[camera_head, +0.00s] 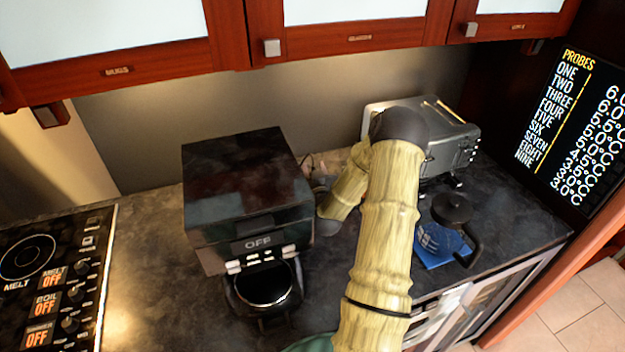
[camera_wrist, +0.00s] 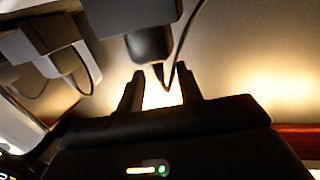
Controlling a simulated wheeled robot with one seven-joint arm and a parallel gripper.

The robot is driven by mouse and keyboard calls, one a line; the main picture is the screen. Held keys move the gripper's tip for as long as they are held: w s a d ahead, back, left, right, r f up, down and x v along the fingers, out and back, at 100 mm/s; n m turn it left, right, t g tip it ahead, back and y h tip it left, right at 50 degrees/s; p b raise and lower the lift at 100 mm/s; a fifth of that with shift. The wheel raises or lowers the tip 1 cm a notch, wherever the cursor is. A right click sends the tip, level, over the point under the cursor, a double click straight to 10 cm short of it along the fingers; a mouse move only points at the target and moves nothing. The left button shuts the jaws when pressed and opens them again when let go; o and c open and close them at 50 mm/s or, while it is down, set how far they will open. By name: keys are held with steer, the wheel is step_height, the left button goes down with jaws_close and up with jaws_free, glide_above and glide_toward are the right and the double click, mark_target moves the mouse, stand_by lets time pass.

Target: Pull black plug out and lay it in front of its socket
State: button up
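In the wrist view a black plug (camera_wrist: 151,43) sits at top centre, in a dark grey socket block (camera_wrist: 134,15). Its tapered end and thin cable point towards my gripper. My gripper (camera_wrist: 160,72) is open; its two fingers stand apart just below the plug, with the cable end showing in the gap. I see no finger touching the plug body. In the head view my arm reaches behind the black coffee machine (camera_head: 245,180), and the gripper tips and plug cannot be made out there.
A stove (camera_head: 50,280) lies left.

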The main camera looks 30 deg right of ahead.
steer(key=shift+w, duration=0.15)
jaws_close()
steer(key=shift+r, duration=0.1)
step_height(320, 180, up, 10)
steer(key=b, duration=0.1)
steer(key=shift+b, duration=0.35)
stand_by(0.4)
steer(key=shift+f, duration=0.2)
stand_by(0.6)
